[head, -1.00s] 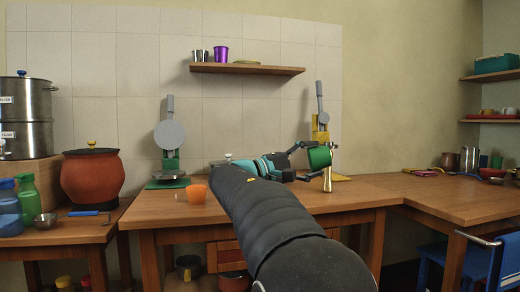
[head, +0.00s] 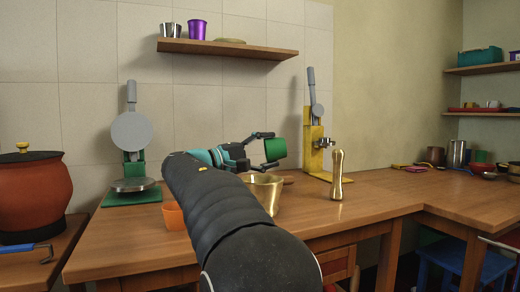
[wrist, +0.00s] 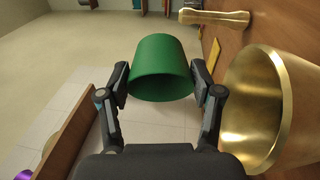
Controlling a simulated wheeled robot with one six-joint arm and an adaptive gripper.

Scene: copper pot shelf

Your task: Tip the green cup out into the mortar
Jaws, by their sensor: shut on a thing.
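The green cup (head: 275,149) is held in the air above the table, a little higher than the brass mortar (head: 268,188). It lies tipped on its side. My gripper (head: 262,150) is shut on the cup, with one finger on each side of its wall in the wrist view (wrist: 160,78). There the cup's (wrist: 162,55) dark mouth shows at the lower edge; I cannot make out any contents. The mortar (wrist: 262,110) stands close beside the cup in that view, its wide rim open. My arm hides part of the mortar in the head view.
A brass pestle (head: 337,176) stands upright right of the mortar. A yellow-based press (head: 316,150) stands behind, and a grey press (head: 131,140) at the left. A wall shelf (head: 226,48) hangs above.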

